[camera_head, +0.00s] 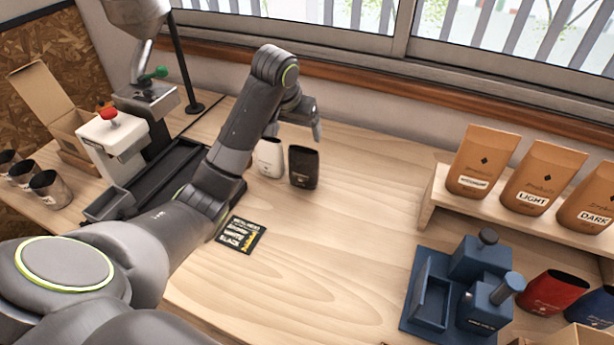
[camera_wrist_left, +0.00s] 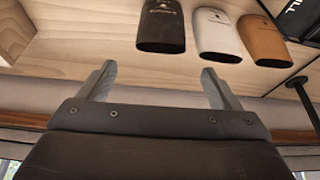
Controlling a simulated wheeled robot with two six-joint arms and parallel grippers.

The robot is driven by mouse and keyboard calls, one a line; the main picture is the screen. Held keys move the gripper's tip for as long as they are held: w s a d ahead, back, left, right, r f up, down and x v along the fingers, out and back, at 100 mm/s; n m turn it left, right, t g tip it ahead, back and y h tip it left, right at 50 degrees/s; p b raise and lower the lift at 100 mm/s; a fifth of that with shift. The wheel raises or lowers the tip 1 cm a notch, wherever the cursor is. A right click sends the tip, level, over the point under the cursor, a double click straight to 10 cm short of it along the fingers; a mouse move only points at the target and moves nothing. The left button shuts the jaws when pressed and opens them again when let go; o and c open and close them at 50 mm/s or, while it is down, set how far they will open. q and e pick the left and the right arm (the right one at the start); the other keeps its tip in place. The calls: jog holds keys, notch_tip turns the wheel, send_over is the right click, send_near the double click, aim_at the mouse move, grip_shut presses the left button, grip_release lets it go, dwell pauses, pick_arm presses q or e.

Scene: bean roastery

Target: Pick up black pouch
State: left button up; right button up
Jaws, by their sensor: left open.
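The black pouch (camera_head: 304,168) stands on the wooden table near its back, just right of a white pouch (camera_head: 268,158). In the left wrist view the black pouch (camera_wrist_left: 161,28) shows at the top, beyond the fingers. My left gripper (camera_head: 312,128) is above and behind the black pouch, apart from it. In the left wrist view the fingers (camera_wrist_left: 158,80) are spread with nothing between them. My right gripper is not in view.
The white pouch (camera_wrist_left: 216,34) and an orange-brown pouch (camera_wrist_left: 262,40) stand beside the black one. A black tray (camera_head: 140,175) and white machine (camera_head: 112,143) are left. A wooden shelf (camera_head: 428,205) with brown bags and a blue device (camera_head: 470,285) are right.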

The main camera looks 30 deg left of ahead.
pick_arm(q)
jog(key=b, duration=0.5)
send_near(303, 157)
jog(key=f, duration=0.1)
jog(key=p+x, duration=0.1)
jog(key=x, duration=0.4)
jog(key=shift+w+f, duration=0.25)
jog(key=shift+w, duration=0.1)
jog(key=shift+p+x, duration=0.65)
jog(key=shift+x, duration=2.45)
jog(key=c, duration=0.7)
